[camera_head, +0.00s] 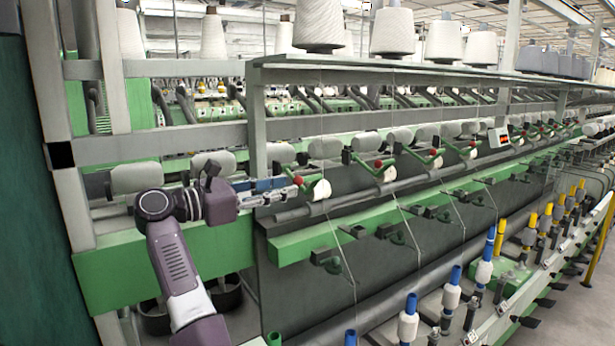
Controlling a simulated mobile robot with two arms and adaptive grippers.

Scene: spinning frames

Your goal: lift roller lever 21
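My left gripper (290,192) reaches in from the left, pointing right along the front of the spinning frame. Its fingertips lie beside the nearest red-knobbed roller lever (298,181) in the picture. I cannot tell whether they touch it, or whether the fingers are open or shut. A white disc (321,189) shows just right of the fingertips. More red-knobbed levers (378,164) follow along the row to the right. No number is readable, so I cannot tell which lever is 21. My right gripper is not in view.
White rollers (325,148) line the frame behind the levers, with a green rail (330,233) below. Thin threads hang from white bobbins (320,24) on the upper shelf (420,70). Blue and yellow spindles (450,290) stand low in front. A grey post (256,125) stands behind the gripper.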

